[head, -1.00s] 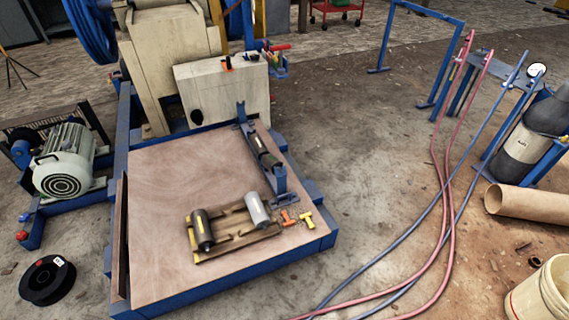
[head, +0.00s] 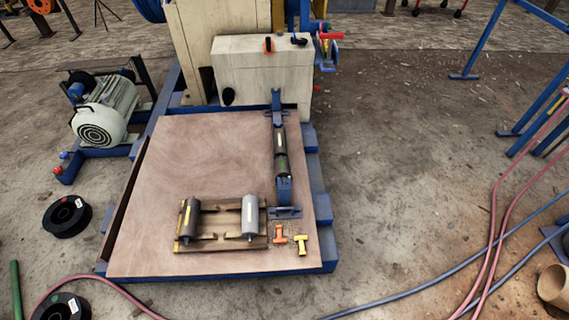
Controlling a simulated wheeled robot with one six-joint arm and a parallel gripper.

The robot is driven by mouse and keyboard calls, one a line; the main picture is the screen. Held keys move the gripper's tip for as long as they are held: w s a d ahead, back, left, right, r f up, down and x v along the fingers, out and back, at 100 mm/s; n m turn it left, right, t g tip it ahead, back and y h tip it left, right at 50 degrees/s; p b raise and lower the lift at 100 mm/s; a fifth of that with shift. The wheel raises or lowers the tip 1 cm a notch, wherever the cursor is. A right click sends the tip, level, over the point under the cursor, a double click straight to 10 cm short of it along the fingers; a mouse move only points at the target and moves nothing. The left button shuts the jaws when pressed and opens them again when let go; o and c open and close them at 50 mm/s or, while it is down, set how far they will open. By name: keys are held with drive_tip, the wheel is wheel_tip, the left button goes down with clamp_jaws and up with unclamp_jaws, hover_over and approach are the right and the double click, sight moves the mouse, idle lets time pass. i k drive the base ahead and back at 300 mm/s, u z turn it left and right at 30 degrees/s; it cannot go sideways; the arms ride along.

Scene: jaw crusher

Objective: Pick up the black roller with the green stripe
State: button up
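A dark roller with a pale label and a green band (head: 281,163) is held lengthwise in a blue bracket frame (head: 285,191) on the right side of the brown platform (head: 195,150). A black roller with a yellow stripe (head: 188,222) lies on a wooden pallet (head: 219,221) near the platform's front. A grey roller (head: 250,215) lies at the pallet's right end. My gripper is not in view.
An orange T-shaped piece (head: 279,234) and a yellow one (head: 300,244) lie right of the pallet. A cream machine (head: 262,65) stands behind the platform, a motor (head: 105,110) to its left. Hoses (head: 495,215) cross the right floor. Floor between is clear.

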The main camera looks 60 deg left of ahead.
sight(282, 166)
drive_tip(key=u, duration=0.4)
drive_tip(key=i, duration=0.7)
drive_tip(key=u, duration=1.3)
drive_tip(key=i, duration=0.6)
drive_tip(key=u, duration=0.65)
